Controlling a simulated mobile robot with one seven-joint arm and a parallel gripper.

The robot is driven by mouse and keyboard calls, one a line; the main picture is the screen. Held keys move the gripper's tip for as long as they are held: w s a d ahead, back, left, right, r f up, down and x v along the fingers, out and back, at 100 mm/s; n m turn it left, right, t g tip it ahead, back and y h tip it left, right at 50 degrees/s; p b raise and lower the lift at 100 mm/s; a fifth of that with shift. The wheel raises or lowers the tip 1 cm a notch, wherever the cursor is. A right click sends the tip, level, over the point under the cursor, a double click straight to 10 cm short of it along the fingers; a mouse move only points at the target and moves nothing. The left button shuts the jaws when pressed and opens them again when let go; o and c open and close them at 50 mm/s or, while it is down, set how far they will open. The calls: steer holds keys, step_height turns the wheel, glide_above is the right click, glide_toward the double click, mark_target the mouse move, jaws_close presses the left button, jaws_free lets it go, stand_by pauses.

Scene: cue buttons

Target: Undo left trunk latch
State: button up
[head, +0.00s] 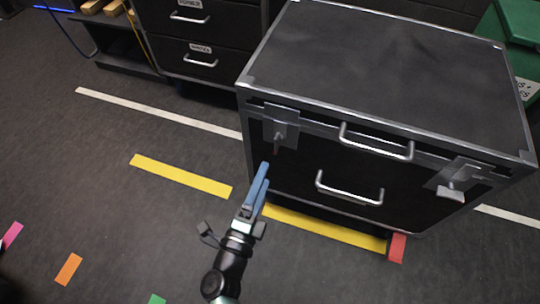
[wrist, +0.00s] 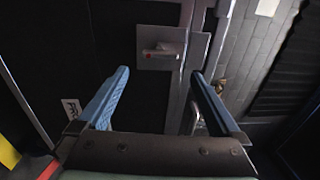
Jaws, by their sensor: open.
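The black trunk (head: 390,60) with silver edges stands at the right in the head view. Its left latch (head: 281,126) is a grey metal plate at the front left, below the lid's edge. In the wrist view the left latch (wrist: 172,50) shows as a plate with a small handle marked red, ahead of the fingers. The right latch (head: 455,185) is at the front right. My gripper (head: 265,172), with blue fingers, is below and left of the left latch. In the wrist view my gripper (wrist: 160,85) is open and empty, with the latch plate beyond and between its fingertips.
Two silver handles, an upper one (head: 376,142) and a lower one (head: 349,188), stick out of the trunk's front. A dark drawer cabinet (head: 200,40) stands behind left. A green bin (head: 518,25) is at the far right. Floor left of the trunk is clear, with coloured tape.

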steer(key=shift+p+v, duration=0.3)
steer(key=shift+v, duration=1.95)
